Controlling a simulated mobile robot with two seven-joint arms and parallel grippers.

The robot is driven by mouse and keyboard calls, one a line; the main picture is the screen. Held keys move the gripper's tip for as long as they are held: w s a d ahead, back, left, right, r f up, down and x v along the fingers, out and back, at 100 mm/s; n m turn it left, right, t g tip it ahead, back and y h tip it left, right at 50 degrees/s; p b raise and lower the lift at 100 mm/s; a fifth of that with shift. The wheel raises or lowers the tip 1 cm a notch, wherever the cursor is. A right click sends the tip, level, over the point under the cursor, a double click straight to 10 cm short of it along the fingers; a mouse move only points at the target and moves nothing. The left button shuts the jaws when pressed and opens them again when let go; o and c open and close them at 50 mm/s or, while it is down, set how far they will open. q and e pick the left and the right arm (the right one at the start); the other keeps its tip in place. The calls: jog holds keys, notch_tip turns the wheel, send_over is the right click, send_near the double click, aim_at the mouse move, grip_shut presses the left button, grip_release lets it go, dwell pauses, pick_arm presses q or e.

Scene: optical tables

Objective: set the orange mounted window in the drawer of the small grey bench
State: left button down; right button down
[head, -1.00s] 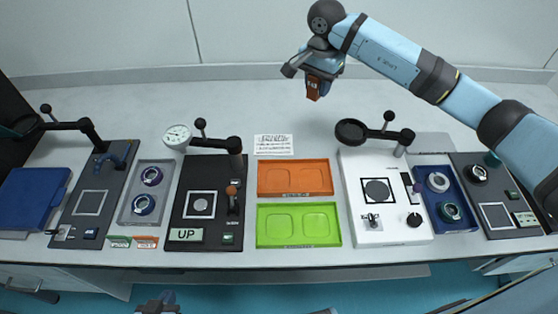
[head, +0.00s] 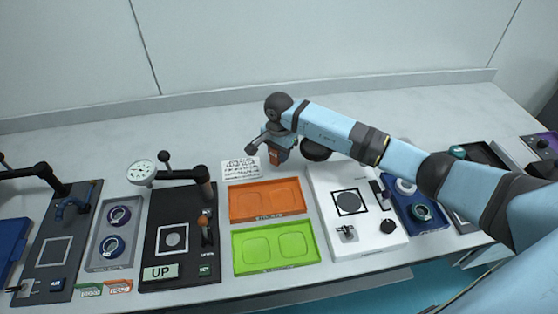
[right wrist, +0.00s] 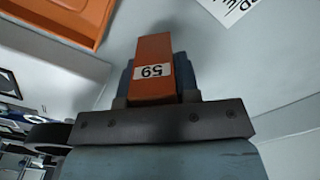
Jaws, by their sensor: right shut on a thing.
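My right gripper (head: 274,150) is shut on the orange mounted window (head: 275,157), above the back of the long table, behind the orange tray. My left gripper is not in view.
An orange tray (head: 266,184) and a green tray (head: 234,250) lie on the table (head: 110,140). A white device (head: 325,215) stands right of them, and a black device with a gauge (head: 186,248) left. A printed card (head: 240,170) lies behind the orange tray.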

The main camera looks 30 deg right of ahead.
aim_at(279, 168)
jog(key=shift+f, duration=1.8)
jog(key=shift+f, duration=0.2)
jog(key=c, duration=0.8)
grip_release()
jog(key=shift+c, duration=0.2)
